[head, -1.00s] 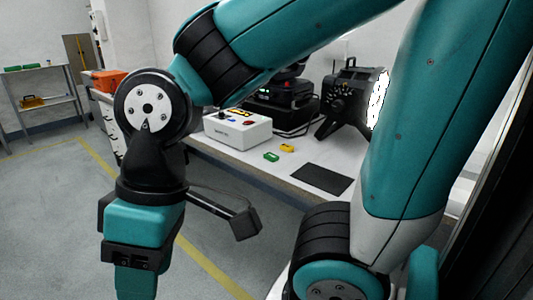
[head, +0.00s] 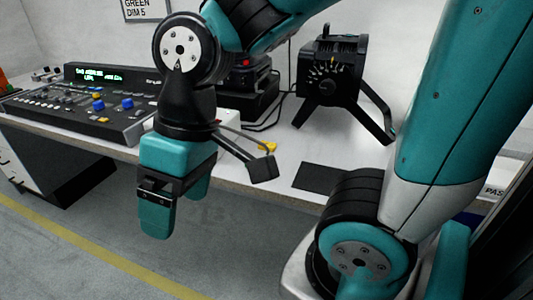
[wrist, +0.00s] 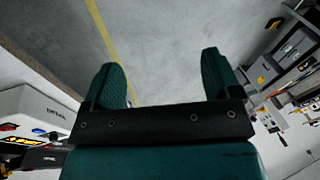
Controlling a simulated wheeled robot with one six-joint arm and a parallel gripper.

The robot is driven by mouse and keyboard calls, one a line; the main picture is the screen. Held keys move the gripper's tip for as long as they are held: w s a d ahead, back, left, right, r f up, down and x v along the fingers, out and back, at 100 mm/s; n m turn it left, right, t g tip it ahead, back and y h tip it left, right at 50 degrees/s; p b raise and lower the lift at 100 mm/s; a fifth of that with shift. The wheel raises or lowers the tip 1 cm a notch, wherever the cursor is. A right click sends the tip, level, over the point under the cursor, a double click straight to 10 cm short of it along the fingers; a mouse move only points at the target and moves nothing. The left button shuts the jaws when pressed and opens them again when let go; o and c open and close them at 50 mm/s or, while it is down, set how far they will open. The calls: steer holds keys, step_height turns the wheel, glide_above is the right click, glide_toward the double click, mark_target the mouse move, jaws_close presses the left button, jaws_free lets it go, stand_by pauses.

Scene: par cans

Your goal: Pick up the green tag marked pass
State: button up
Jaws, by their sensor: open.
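My gripper (head: 176,208) hangs pointing down in front of the bench edge in the head view, over the floor. In the wrist view its two teal fingers (wrist: 162,75) are spread apart with only floor between them. I cannot see the green tag in either current view; my wrist may be covering it. A yellow tag (head: 267,147) lies on the bench (head: 292,148), partly behind my wrist camera bracket.
A black pad (head: 319,177) lies right of the yellow tag. A par can (head: 331,75) stands behind on spread legs. A lighting console (head: 85,105) sits at left. A white box (wrist: 30,105) shows in the wrist view. The floor (head: 235,250) before the bench looks clear.

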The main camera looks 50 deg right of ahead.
steer(key=w+d+m+h, duration=0.2)
steer(key=w+d+m, duration=0.6)
steer(key=w+d, duration=0.2)
steer(key=w+d+f+m+h+p, duration=0.1)
steer(key=w+d+m, duration=0.2)
steer(key=d+m, duration=0.5)
steer(key=w+d+m+h+p, duration=0.15)
steer(key=d+m, duration=0.25)
steer(key=d, duration=0.9)
steer(key=shift+y, duration=0.35)
steer(key=f, duration=0.4)
steer(key=f+b, duration=0.1)
steer(key=f, duration=0.3)
steer(key=f+b, duration=0.1)
steer(key=f, duration=0.3)
steer(key=shift+w+d+f, duration=0.15)
steer(key=shift+w+d, duration=0.15)
steer(key=shift+d, duration=0.05)
step_height(320, 180, down, 6)
steer(key=shift+w+a+r, duration=0.1)
steer(key=shift+r, duration=0.05)
steer(key=c, duration=1)
